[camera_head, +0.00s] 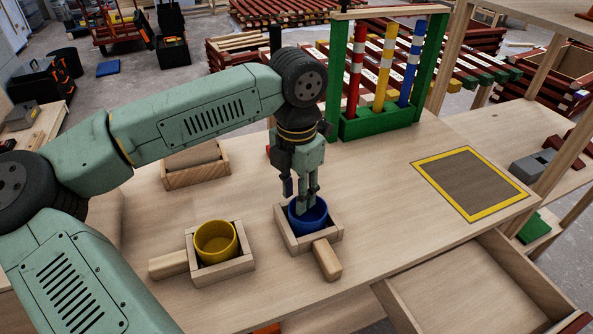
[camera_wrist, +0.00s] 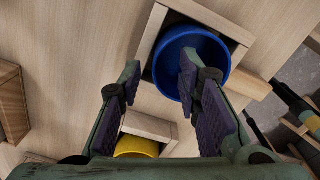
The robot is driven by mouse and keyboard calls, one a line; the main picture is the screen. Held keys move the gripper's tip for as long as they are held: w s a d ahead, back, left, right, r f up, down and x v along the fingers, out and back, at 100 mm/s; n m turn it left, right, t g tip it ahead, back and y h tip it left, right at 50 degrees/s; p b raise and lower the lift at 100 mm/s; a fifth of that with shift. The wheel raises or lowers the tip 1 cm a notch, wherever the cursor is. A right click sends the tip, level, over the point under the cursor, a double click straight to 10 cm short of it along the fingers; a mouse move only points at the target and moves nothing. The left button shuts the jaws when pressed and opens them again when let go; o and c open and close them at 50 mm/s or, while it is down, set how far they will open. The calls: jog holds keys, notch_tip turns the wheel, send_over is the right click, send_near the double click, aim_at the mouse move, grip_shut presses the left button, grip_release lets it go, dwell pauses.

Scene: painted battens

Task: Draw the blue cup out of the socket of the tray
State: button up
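The blue cup (camera_head: 309,224) sits upright in the square socket of a small wooden tray (camera_head: 286,236) with a stubby handle at the front right. The cup also shows in the wrist view (camera_wrist: 211,45), inside the pale tray walls (camera_wrist: 151,36). My gripper (camera_head: 299,194) points down over the cup. Its fingers are apart. In the wrist view, the gripper (camera_wrist: 158,75) has one finger overlapping the cup's near rim and the other to the left, outside the cup. I cannot tell whether either finger touches the cup.
A yellow cup (camera_head: 216,242) sits in a similar wooden tray (camera_head: 225,275) to the left. A wooden block-like box (camera_head: 196,175) stands behind it. A green rack with striped posts (camera_head: 380,122) stands at the back. A yellow-bordered mat (camera_head: 470,183) is empty. An open drawer (camera_head: 480,290) juts out at front right.

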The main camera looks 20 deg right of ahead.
aim_at(296, 216)
jog(key=shift+f, duration=0.6)
jog(key=shift+c, duration=0.5)
grip_shut()
jog(key=c, duration=0.5)
grip_release()
grip_shut()
jog(key=shift+r, duration=0.15)
jog(key=shift+r+p, duration=1.35)
jog(key=shift+r, duration=1.15)
